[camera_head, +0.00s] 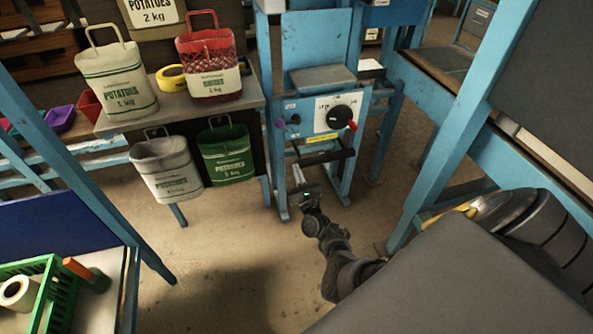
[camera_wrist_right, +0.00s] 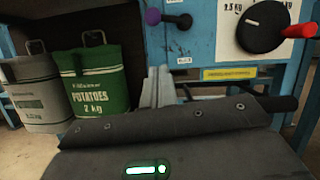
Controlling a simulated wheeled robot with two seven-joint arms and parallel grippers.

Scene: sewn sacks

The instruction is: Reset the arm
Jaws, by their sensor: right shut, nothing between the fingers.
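My right arm reaches forward from the lower right in the head view. Its gripper (camera_head: 299,175) is shut and empty, just in front of the blue machine (camera_head: 357,100) and its dark bars. In the right wrist view the closed pale fingers (camera_wrist_right: 157,88) point at the machine's lower front, to the right of a green potato sack (camera_wrist_right: 92,82). I cannot tell whether the fingertips touch the machine. My left gripper does not show.
A shelf (camera_head: 185,108) at left bears a white potato sack (camera_head: 117,82), a red sack (camera_head: 210,70) and yellow tape (camera_head: 172,78). Grey (camera_head: 167,168) and green (camera_head: 227,154) sacks hang below. A green crate (camera_head: 62,295) stands lower left. Floor (camera_head: 215,245) between is clear.

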